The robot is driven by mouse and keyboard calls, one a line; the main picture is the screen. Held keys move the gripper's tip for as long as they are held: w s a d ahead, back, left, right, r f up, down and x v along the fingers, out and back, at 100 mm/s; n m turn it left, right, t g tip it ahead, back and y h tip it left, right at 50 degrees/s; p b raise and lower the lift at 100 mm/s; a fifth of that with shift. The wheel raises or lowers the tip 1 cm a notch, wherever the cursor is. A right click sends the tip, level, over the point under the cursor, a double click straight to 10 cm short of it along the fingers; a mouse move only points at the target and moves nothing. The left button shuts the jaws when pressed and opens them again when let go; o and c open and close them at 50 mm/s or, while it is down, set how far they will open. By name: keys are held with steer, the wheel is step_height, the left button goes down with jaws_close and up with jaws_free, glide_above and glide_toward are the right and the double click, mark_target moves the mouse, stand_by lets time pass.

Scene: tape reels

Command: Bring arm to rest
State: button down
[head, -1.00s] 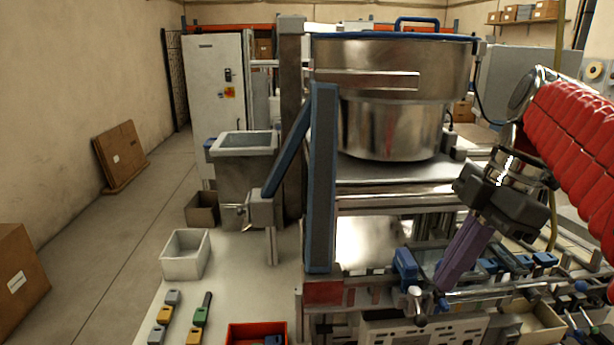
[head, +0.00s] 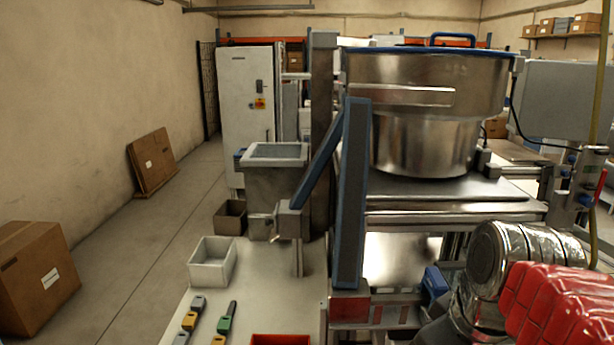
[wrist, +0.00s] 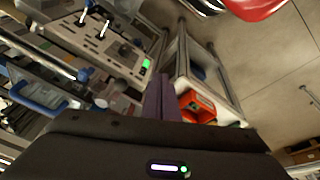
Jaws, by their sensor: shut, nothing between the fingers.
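My arm, with its red ribbed sleeve (head: 560,305) and silver wrapped joint, is folded low at the lower right of the head view. My gripper (wrist: 162,84) shows in the wrist view as purple fingers pressed together, with nothing between them. It points over the machine's front, near a pale control panel (wrist: 112,48) with a green light. In the head view the fingers cannot be made out; they are hidden or below the picture edge.
A large steel bowl (head: 425,125) stands on the machine behind my arm. A blue-edged grey post (head: 352,195) rises left of it. A white bin (head: 212,265) and several small coloured blocks lie on the pale bench. An orange-red bin (wrist: 197,106) is close beside the fingers.

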step_height(320, 180, down, 5)
steer(key=s+a+m+t, duration=0.1)
steer(key=a+m+t, duration=0.1)
steer(key=m, duration=0.3)
steer(key=shift+s+a+f+h, duration=0.15)
steer(key=shift+s+a+h, duration=0.05)
steer(key=shift+s+h, duration=0.1)
steer(key=c, duration=2.5)
jaws_free()
steer(key=shift+c, duration=0.2)
